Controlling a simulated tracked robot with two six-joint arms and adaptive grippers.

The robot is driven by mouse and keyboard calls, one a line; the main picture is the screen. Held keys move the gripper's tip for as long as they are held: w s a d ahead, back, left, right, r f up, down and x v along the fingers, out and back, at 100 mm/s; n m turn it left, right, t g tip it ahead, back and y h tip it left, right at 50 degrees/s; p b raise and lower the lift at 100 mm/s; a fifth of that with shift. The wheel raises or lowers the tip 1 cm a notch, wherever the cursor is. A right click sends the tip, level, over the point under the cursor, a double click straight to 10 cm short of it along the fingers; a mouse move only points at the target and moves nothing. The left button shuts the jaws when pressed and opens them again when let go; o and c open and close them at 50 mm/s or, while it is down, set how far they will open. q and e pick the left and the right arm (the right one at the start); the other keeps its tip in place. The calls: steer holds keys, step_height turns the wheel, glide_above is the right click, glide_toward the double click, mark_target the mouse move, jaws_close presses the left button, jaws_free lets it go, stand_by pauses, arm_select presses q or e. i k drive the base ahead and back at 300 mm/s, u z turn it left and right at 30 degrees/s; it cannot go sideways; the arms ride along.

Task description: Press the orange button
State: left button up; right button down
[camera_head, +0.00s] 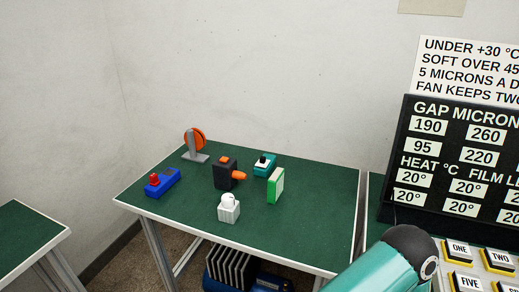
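A dark box (222,173) with an orange button-like part (239,176) on its right side stands near the middle of the green-topped table (310,235). An orange disc (198,136) on a grey stand is at the back left of the same table. I cannot tell from this view whether the disc can be pressed. Neither of my grippers is in view. Only a teal arm link of mine with a black joint shows at the bottom right, apart from these objects.
The table also holds a blue box (164,184) with a red knob, a white block (229,211), a teal box (266,169) and a green-edged panel (276,186). A keyed panel (480,264) and black sign (455,155) stand right. The table's right part is clear.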

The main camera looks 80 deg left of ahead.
mark_target(223, 160)
steer(key=u, duration=0.35)
steer(key=k, duration=1.7)
steer(key=z, duration=0.7)
steer(key=i, duration=0.15)
steer(key=u, duration=2.45)
steer(key=i, duration=0.85)
